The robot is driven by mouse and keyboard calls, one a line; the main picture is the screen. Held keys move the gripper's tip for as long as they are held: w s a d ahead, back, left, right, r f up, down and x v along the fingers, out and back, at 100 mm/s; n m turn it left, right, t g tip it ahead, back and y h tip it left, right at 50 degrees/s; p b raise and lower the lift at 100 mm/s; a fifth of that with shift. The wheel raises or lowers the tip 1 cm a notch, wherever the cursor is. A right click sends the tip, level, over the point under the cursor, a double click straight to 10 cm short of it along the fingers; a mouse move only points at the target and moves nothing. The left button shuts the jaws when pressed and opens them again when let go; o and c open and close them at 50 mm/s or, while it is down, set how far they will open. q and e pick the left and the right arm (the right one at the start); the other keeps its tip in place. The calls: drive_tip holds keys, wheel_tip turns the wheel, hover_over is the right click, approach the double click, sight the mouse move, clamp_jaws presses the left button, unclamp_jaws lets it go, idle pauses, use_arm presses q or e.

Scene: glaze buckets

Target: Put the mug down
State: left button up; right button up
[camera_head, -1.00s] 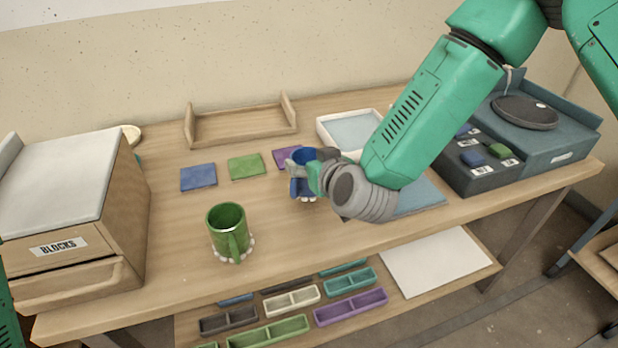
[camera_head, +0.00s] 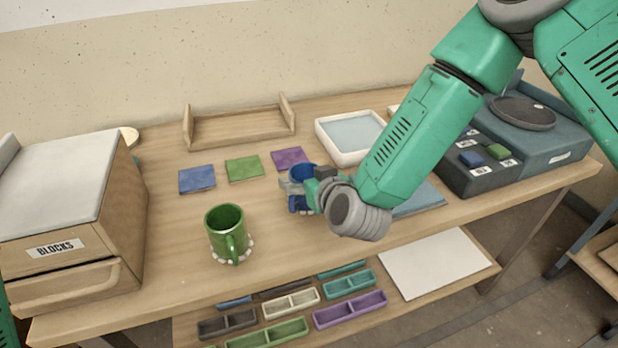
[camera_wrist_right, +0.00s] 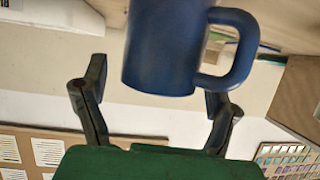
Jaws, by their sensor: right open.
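A blue mug (camera_head: 301,171) is near the middle of the table, partly hidden by my right gripper (camera_head: 304,182). The right wrist view shows the mug's dark blue wall (camera_wrist_right: 162,50) between the two open fingers, its handle on the right side. A gap shows between the left finger and the mug. I cannot tell whether the mug's base touches the table. A green mug (camera_head: 226,234) stands upright on the table to the left, with a ring of white beads at its base. My left gripper is out of view.
Blue, green and purple mats (camera_head: 244,168) lie behind the mugs. A white-rimmed tray (camera_head: 343,157) and a wooden rack (camera_head: 240,126) are further back. The blocks box (camera_head: 100,215) stands left; a dark unit (camera_head: 480,180) stands right. Bare wood lies between the two mugs.

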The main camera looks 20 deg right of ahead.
wheel_tip(320, 180, up, 5)
hover_over(342, 257)
drive_tip(key=w+a, duration=0.1)
drive_tip(key=w, duration=0.3)
drive_tip(key=s+f+g, duration=0.1)
drive_tip(key=s+f, duration=0.1)
drive_tip(key=f, duration=0.2)
drive_tip(key=s+d+f+g, duration=0.1)
drive_tip(key=s+f+g, duration=0.1)
drive_tip(key=f, duration=0.1)
drive_tip(key=s+f+g, duration=0.1)
drive_tip(key=s+f, duration=0.1)
drive_tip(key=f, duration=0.2)
drive_tip(key=shift+s+d+f+g, duration=0.25)
drive_tip(key=shift+f+g, duration=0.05)
drive_tip(key=shift+f, duration=0.05)
drive_tip(key=s+d+f+g, duration=0.4)
drive_tip(key=s+f, duration=0.2)
drive_tip(key=s, duration=0.3)
drive_tip(key=s+d+f+g+h, duration=0.1)
drive_tip(key=s+d+f+g, duration=0.3)
drive_tip(key=s, duration=0.5)
wheel_tip(342, 257, down, 3)
drive_tip(key=shift+s+d+r+p, duration=0.1)
drive_tip(key=shift+s+d+p, duration=0.2)
drive_tip(key=shift+d, duration=0.1)
drive_tip(key=shift+o, duration=0.5)
drive_tip(key=shift+w, duration=0.15)
